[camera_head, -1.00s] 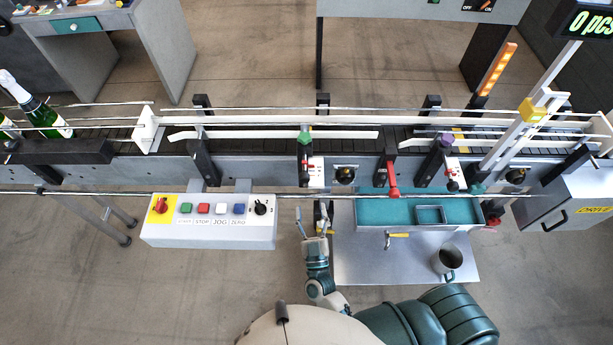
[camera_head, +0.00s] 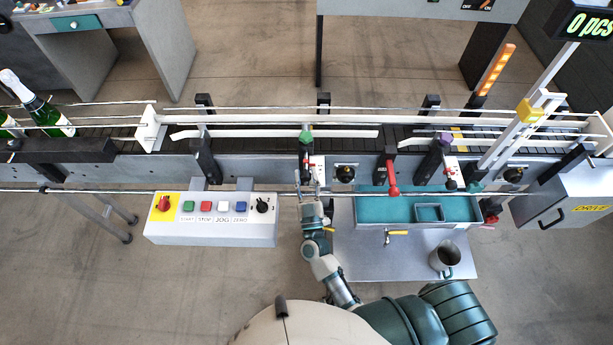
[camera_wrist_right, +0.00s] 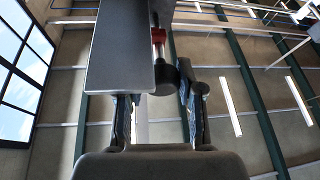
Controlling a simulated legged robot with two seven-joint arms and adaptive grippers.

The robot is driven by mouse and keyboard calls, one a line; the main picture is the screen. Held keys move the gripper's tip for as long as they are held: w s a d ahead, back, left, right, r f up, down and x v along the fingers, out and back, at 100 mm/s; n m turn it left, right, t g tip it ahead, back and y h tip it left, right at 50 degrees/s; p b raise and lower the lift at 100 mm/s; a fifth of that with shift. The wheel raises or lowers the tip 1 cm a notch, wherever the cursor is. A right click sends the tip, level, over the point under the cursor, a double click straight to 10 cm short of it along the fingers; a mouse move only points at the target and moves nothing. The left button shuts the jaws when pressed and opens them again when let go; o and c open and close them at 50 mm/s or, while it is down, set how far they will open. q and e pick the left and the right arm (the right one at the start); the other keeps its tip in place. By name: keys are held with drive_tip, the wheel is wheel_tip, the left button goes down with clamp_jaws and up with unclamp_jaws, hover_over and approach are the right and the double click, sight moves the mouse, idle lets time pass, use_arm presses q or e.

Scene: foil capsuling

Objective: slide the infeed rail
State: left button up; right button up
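The white infeed rail (camera_head: 250,134) runs along the near side of the conveyor, left of centre. A dark bracket with a green knob (camera_head: 306,138) stands at it, with a white plate and a red part (camera_head: 310,163) below. My right gripper (camera_head: 311,184) is just in front of this bracket, pointing at it. In the right wrist view its two fingers (camera_wrist_right: 159,105) are apart, and a dark cylinder (camera_wrist_right: 165,78) with a red part (camera_wrist_right: 157,36) shows near and between the tips. I cannot tell if they touch it. My left gripper is out of view.
A control box (camera_head: 210,219) with buttons hangs left of my right gripper. A teal tray (camera_head: 385,212) and a metal shelf holding a mug (camera_head: 445,258) are to the right. Green bottles (camera_head: 42,112) stand at far left.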

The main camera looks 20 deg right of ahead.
drive_tip(key=shift+a, duration=0.1)
drive_tip(key=c, duration=0.4)
drive_tip(key=shift+a, duration=0.1)
clamp_jaws()
drive_tip(key=shift+s+p, duration=0.35)
drive_tip(key=shift+s, duration=0.15)
drive_tip(key=shift+s+a+r+p, duration=0.1)
drive_tip(key=shift+s+a+p, duration=0.15)
drive_tip(key=shift+s, duration=0.35)
drive_tip(key=shift+s+a+p, duration=0.1)
drive_tip(key=shift+s+p, duration=0.2)
drive_tip(key=shift+s, duration=0.25)
drive_tip(key=shift+s+a, duration=0.1)
drive_tip(key=shift+s, duration=0.05)
drive_tip(key=o, duration=1.1)
unclamp_jaws()
drive_tip(key=v, duration=1.2)
drive_tip(key=shift+a, duration=0.1)
